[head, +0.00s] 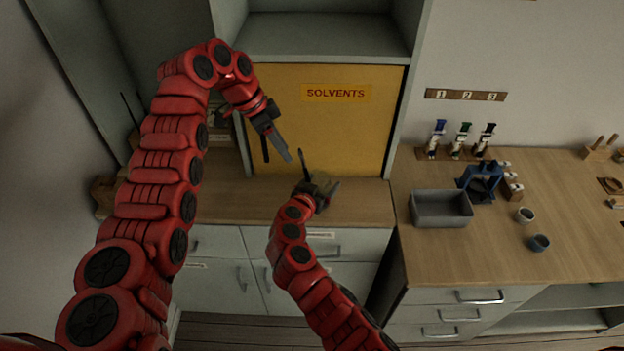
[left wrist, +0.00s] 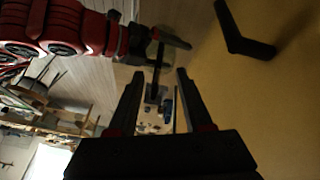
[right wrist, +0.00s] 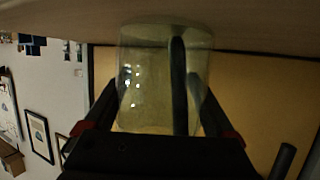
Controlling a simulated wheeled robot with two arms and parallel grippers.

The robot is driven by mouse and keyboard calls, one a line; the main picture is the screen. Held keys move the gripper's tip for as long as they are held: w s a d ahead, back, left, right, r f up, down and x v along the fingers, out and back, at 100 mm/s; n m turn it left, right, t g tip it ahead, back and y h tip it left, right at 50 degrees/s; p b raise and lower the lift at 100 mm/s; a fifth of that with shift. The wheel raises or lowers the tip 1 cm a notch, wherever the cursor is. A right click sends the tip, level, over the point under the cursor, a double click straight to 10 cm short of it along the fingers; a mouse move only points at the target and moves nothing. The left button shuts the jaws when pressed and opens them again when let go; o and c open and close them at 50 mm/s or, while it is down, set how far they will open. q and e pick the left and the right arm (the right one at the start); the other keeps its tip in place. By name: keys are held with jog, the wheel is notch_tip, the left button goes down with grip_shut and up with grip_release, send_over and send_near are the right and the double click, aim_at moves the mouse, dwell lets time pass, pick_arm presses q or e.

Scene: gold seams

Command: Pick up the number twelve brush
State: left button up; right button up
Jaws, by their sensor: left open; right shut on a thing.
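I cannot identify a number twelve brush for certain in any view. My right gripper (head: 322,190) is shut on a clear glass jar (right wrist: 140,85), which lies between its fingers in the right wrist view. A dark rod (right wrist: 179,85) shows in or behind the jar; I cannot tell which. The jar also shows faintly at the right gripper in the left wrist view (left wrist: 160,38). My left gripper (head: 277,150) is open and empty, above and left of the right one, in front of the yellow cabinet. Its open fingers also show in the left wrist view (left wrist: 158,98).
The yellow solvents cabinet (head: 280,120) stands behind both grippers. A wooden counter (head: 225,208) lies below. On the right bench are a grey bin (head: 441,222), a blue stand (head: 484,196), two cups (head: 525,215) and several bottles under a numbered plaque (head: 466,95).

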pick_arm(q)
jog(key=n+y, duration=0.1)
jog(key=n, duration=0.4)
notch_tip(320, 180, up, 6)
jog(key=n+y, duration=0.2)
jog(key=n, duration=0.7)
send_over(298, 148)
jog(key=a, duration=0.1)
jog(key=shift+s+f, duration=0.1)
jog(key=shift+f, duration=0.05)
jog(key=f, duration=0.3)
jog(key=d+f, duration=0.1)
jog(key=f, duration=0.1)
jog(key=shift+f, duration=0.2)
jog(key=f, duration=0.3)
jog(key=d+f, duration=0.1)
jog(key=f, duration=0.1)
jog(key=shift+w+d+f, duration=0.1)
jog(key=shift+w+f, duration=0.15)
jog(key=shift+f, duration=0.1)
grip_shut()
